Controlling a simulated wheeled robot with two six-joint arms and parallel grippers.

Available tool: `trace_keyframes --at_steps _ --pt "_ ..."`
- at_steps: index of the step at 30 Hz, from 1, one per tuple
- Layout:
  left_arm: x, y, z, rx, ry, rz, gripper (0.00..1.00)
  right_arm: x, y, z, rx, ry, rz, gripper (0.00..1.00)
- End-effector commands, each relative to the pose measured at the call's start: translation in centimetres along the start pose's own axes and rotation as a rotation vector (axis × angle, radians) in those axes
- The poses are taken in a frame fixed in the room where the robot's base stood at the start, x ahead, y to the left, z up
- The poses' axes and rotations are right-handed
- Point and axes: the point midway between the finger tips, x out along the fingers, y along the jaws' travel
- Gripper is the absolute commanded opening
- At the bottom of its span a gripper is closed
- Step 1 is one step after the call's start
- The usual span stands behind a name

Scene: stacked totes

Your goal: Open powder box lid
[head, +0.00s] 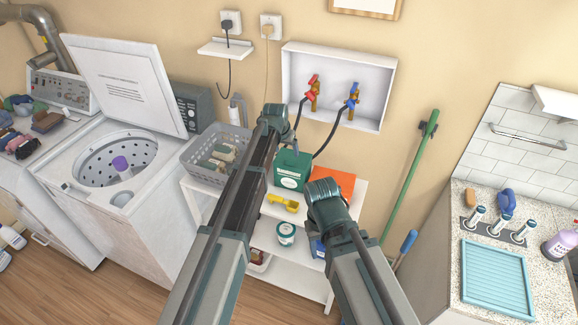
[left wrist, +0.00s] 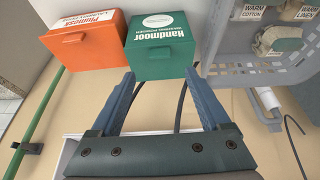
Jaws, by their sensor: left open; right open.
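The green powder box (head: 291,172) stands upright on the white shelf unit, and its lid looks shut. In the left wrist view the green box (left wrist: 162,52) shows its lettered top and a side with a small tab. My left gripper (head: 284,132) reaches over to the wall side of the box. In the left wrist view its open, empty fingers (left wrist: 160,76) point at the tabbed side, one at each side of the tab; contact cannot be told. My right gripper (head: 322,190) is open in front of the orange box (head: 340,180), its fingertips mostly hidden.
A yellow scoop (head: 284,203) lies on the shelf top (head: 262,212) before the green box. A grey basket (head: 190,157) stands close at left; the orange box is close at right. Taps (head: 313,92) with black hoses hang behind.

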Motion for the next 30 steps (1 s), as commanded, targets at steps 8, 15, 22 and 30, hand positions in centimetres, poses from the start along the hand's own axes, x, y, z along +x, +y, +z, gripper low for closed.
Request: trace_keyframes --at_steps 8,15,22,30 --pt "5.1 0.0 0.1 0.000 0.000 0.000 0.80 4.8 -0.4 -0.3 -0.009 0.000 0.002 0.50" --pt "8.0 0.0 0.1 0.000 0.000 0.000 0.80 7.4 -0.7 -0.4 -0.013 0.000 0.003 0.50" --pt "8.5 0.0 0.0 0.000 0.000 0.000 0.80 7.8 -0.7 -0.5 -0.013 0.000 0.003 0.50" --pt "8.4 0.0 0.0 0.000 0.000 0.000 0.62 7.7 -0.7 -0.5 -0.013 0.000 0.003 0.50"
